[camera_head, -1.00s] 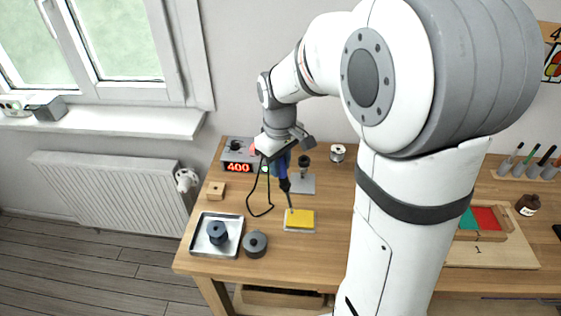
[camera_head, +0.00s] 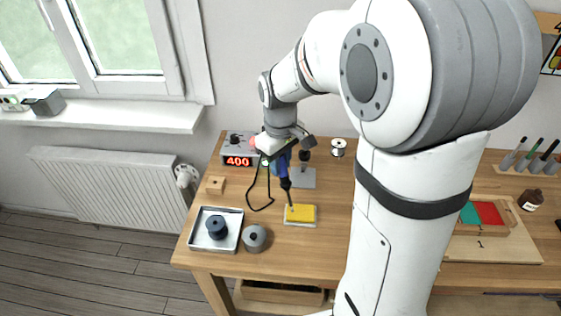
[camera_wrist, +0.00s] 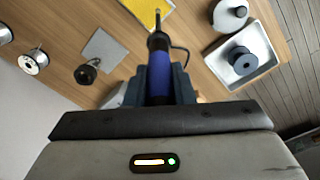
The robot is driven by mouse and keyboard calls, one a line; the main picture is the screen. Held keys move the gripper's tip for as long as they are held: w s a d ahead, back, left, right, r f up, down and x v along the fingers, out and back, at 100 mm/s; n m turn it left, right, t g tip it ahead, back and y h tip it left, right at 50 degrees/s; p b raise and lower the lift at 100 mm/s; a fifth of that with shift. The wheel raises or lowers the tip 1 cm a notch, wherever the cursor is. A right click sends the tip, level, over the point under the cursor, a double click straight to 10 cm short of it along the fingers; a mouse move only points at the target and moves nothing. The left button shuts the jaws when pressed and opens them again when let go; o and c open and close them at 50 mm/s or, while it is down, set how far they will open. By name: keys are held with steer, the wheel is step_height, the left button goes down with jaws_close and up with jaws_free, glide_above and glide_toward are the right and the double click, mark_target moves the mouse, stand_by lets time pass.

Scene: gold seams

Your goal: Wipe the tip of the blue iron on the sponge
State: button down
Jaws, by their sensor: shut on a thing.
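My gripper (camera_head: 284,158) is shut on the handle of the blue iron (camera_head: 283,171), which points down with its dark tip toward the table. The yellow sponge (camera_head: 303,214) lies on a light base on the table. In the head view the tip is at the sponge's left back part; I cannot tell whether it touches. In the wrist view the iron (camera_wrist: 160,76) runs from between the fingers (camera_wrist: 160,85) toward the sponge (camera_wrist: 146,8), its tip against the sponge's near edge in the picture. A dark cord loops left from the iron.
A station showing 400 (camera_head: 238,161) stands behind left. A grey plate (camera_head: 303,179) with a dark holder (camera_head: 305,155) and a solder spool (camera_head: 338,147) are behind. A metal tray (camera_head: 203,240) with a dark spool (camera_head: 217,227) and a grey round pot (camera_head: 254,238) are front left.

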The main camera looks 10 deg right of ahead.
steer(key=shift+f+b, duration=0.5)
steer(key=shift+f, duration=0.15)
stand_by(0.6)
stand_by(0.7)
steer(key=d, duration=0.1)
steer(key=s+d, duration=0.1)
steer(key=d, duration=0.2)
steer(key=shift+s+d, duration=0.25)
steer(key=shift+d, duration=0.1)
stand_by(3.8)
steer(key=shift+r, duration=0.1)
steer(key=shift+r+p, duration=2.25)
steer(key=shift+r, duration=0.7)
